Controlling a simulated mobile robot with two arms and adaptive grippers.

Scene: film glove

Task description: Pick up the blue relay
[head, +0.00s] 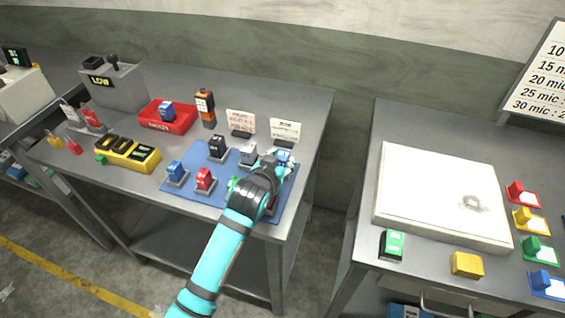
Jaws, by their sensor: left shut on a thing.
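A blue relay (284,156) is at the back right corner of the blue mat (212,158), partly hidden by my left gripper (278,163). The gripper is shut on it; the fingers are small and partly hidden behind my wrist. I cannot tell whether the relay is lifted off the mat. Another blue block (176,168) stands at the mat's front left on a grey base. A third blue block (167,109) lies in the red tray (183,124). My right gripper is not in view.
On the mat stand a red block (204,179), a black block (217,147) and a grey block (248,153). My wrist hides part of a green piece. Two white cards (241,122) stand behind the mat. A gap separates this table from the right table with a white pad (430,190).

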